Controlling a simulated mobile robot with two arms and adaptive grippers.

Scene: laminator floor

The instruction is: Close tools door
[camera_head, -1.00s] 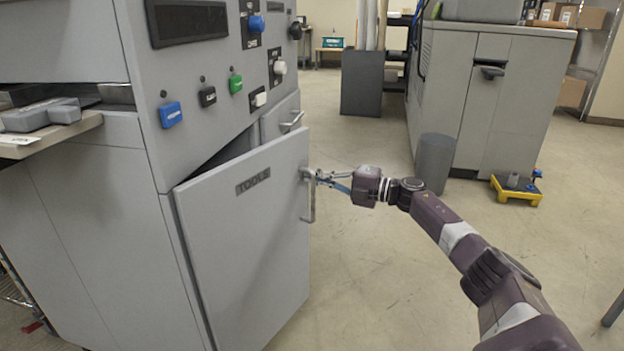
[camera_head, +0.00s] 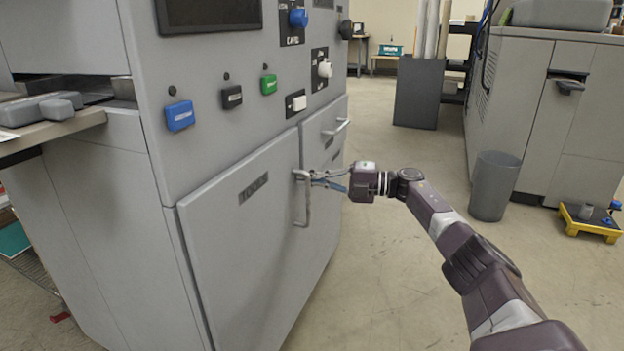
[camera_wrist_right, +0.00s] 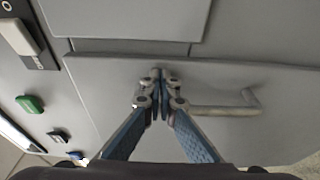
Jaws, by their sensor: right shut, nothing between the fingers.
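The grey tools door (camera_head: 245,235), with a dark "TOOLS" label, is on the front of the grey machine and looks flush or nearly flush with it in the head view. Its bar handle (camera_head: 307,205) is upright near the door's right edge. My right gripper (camera_head: 312,178) is at the upper end of this handle. In the right wrist view the fingertips (camera_wrist_right: 160,78) are shut together at one end of the handle (camera_wrist_right: 225,110), with nothing seen between them. Whether they touch the handle or door is unclear. My left gripper is not in view.
A second door or drawer with a handle (camera_head: 336,127) is just right of the tools door. Buttons and knobs (camera_head: 180,115) line the panel above. A grey bin (camera_head: 495,186) and a yellow platform (camera_head: 590,218) stand on the right. Floor between is open.

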